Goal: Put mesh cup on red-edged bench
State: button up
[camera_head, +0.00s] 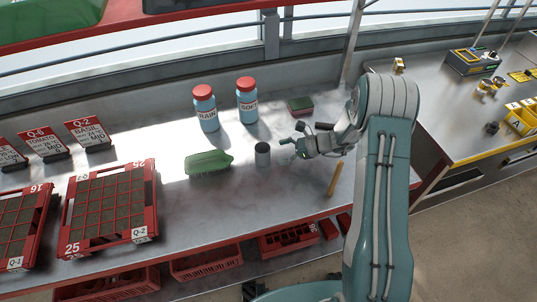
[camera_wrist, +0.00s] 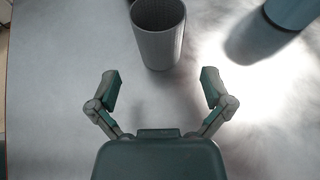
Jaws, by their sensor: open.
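The mesh cup (camera_head: 262,154) is a small grey cylinder. It stands upright on the grey top of the red-edged bench (camera_head: 235,210), between the green scoop-like item and my gripper. My gripper (camera_head: 287,152) is low over this bench, just right of the cup, with its fingers toward it. In the wrist view the cup (camera_wrist: 158,42) is open-topped and sits just beyond my two spread fingers (camera_wrist: 161,88), roughly centred between them. The fingers are open, with nothing between them, and apart from the cup.
Two red-capped bottles (camera_head: 205,108) (camera_head: 247,100) stand behind the cup. A green translucent item (camera_head: 208,162) lies to its left, a sponge-like block (camera_head: 300,104) behind, and a yellow stick (camera_head: 334,180) to the right. Red seed trays (camera_head: 149,205) fill the left. A yellow-edged bench (camera_head: 440,100) stands right.

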jog(key=v, duration=0.6)
jog(key=shift+d+r, duration=0.15)
jog(key=s+a+r+n+g+h, duration=0.1)
jog(key=s+a+r+n+h, duration=0.15)
jog(key=s+r+n, duration=0.5)
jog(key=s+a+r+n+g+h, duration=0.1)
jog(key=s+r+n+h, duration=0.25)
jog(key=r, duration=0.65)
jog(key=s+d+r+n+t+h, duration=0.1)
jog(key=s+r+n+t+h, duration=0.1)
jog(key=s, duration=0.6)
jog(key=s+d+r+n+t+h, duration=0.2)
jog(key=s+r+n+t+h, duration=0.1)
jog(key=s+r+n+h, duration=0.2)
jog(key=s+r+n, duration=0.2)
jog(key=s, duration=0.2)
jog(key=shift+s+d, duration=0.15)
jog(key=shift+s, duration=0.1)
jog(key=shift+r, duration=0.1)
